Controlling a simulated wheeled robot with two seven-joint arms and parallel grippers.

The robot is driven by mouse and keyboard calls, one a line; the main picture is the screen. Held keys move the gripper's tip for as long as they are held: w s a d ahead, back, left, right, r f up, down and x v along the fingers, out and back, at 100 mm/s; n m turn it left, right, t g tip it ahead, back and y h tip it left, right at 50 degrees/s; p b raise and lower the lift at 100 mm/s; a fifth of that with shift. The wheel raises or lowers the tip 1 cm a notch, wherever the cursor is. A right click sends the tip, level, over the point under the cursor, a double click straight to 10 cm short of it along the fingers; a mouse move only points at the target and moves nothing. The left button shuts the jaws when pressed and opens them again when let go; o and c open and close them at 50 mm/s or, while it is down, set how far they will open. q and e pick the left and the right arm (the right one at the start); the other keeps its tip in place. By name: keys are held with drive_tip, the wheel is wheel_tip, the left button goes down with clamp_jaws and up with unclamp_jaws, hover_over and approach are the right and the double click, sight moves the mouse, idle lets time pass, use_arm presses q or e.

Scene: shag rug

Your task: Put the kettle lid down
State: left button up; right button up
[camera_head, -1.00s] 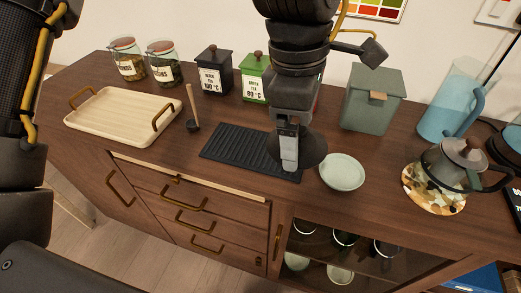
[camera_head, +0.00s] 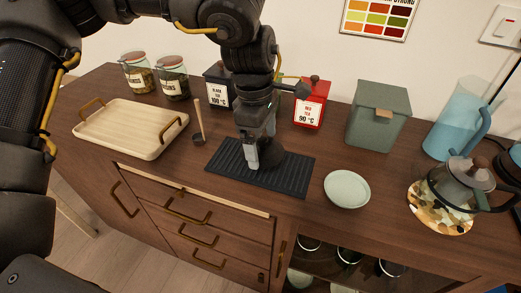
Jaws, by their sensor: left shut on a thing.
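My left gripper (camera_head: 252,160) points down over the black slatted mat (camera_head: 292,178) in the middle of the counter. It is shut on a dark, round kettle lid (camera_head: 272,151), which is partly hidden behind the fingers. The lid is over the mat; I cannot tell whether it touches it. My right gripper is not in view.
A pale bowl (camera_head: 347,188) is right of the mat. Behind stand a red canister (camera_head: 312,103), a black canister (camera_head: 217,88), a grey-green box (camera_head: 378,116) and a blue pitcher (camera_head: 456,120). A wooden tray (camera_head: 130,128) and dark scoop (camera_head: 199,138) are at left.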

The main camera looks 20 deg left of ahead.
sight(260, 150)
use_arm(q)
drive_tip(key=shift+w+a+f, duration=0.1)
drive_tip(key=shift+a+f, duration=0.1)
drive_tip(key=shift+f, duration=0.1)
drive_tip(key=f, duration=0.3)
drive_tip(key=shift+w+a+f, duration=0.15)
drive_tip(key=shift+a, duration=0.05)
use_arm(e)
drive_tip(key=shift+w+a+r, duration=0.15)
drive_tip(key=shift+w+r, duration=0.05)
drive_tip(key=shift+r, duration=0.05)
use_arm(q)
drive_tip(key=shift+f, duration=0.2)
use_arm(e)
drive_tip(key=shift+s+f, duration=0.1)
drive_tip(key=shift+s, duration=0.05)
use_arm(q)
drive_tip(key=o, duration=0.7)
drive_tip(key=shift+o, duration=0.2)
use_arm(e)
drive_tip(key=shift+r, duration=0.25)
